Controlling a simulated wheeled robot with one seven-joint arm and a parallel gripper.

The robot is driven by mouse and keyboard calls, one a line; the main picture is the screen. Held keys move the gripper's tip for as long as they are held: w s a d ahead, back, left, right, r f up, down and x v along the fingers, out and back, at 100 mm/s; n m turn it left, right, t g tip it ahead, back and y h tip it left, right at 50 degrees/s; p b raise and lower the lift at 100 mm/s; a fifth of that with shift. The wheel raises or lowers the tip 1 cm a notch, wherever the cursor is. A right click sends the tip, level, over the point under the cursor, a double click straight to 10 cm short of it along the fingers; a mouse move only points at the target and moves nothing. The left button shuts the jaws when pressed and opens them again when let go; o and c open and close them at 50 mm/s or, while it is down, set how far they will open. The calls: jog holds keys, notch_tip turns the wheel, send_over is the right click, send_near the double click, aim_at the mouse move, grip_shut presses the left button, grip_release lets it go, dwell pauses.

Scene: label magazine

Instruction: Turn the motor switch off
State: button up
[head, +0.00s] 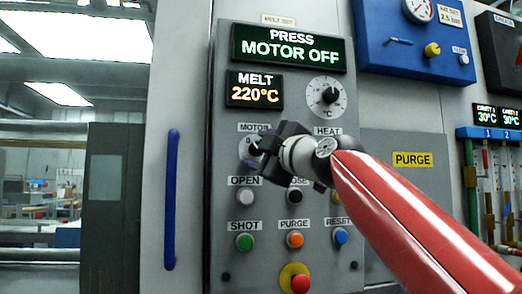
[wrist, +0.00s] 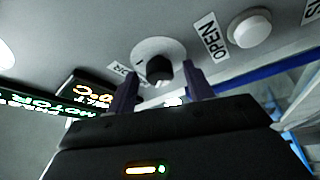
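The motor switch (head: 245,150) is a dark knob on a pale round plate under the MOTOR label, partly hidden by my gripper in the head view. In the wrist view the black knob (wrist: 159,68) shows between the two finger ends. My gripper (head: 258,146) is in front of the switch. Its dark fingers (wrist: 161,72) are open, one on each side of the knob, with visible gaps. I cannot tell whether the tips reach past the knob's front face. The upper display (head: 290,47) reads "PRESS MOTOR OFF".
The heat dial (head: 326,97) and MELT 220°C display (head: 254,90) sit above. The white OPEN button (head: 245,196) is below the switch and also shows in the wrist view (wrist: 249,28). A blue vertical handle (head: 171,199) is left of the panel.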

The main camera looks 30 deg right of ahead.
jog(key=b+v, duration=0.2)
jog(key=v, duration=0.5)
jog(key=shift+s+b, duration=0.35)
jog(key=shift+s, duration=0.05)
jog(key=shift+f, duration=0.1)
jog(key=s+a+f+m+g, duration=0.1)
jog(key=a+f+m+g, duration=0.2)
jog(key=f, duration=1.1)
jog(key=s+a+f+m+g, duration=0.2)
jog(key=a+f, duration=0.4)
jog(key=f, duration=0.8)
jog(key=s+a+f+m+g, duration=0.2)
jog(key=a+f+m+g, duration=0.3)
jog(key=f, duration=0.8)
jog(key=shift+f+g, duration=0.4)
jog(key=shift+g, duration=0.2)
jog(key=s+f+m+g, duration=0.1)
jog(key=s+f, duration=0.1)
jog(key=f, duration=0.2)
jog(key=s+f+m+g+h, duration=0.1)
jog(key=s+f, duration=0.1)
jog(key=f, duration=0.2)
jog(key=s+f+m+g, duration=0.1)
jog(key=s+f+m, duration=0.1)
jog(key=f, duration=0.2)
jog(key=shift+s+a+f, duration=0.3)
jog(key=shift+s+a, duration=0.05)
jog(key=shift+s, duration=0.05)
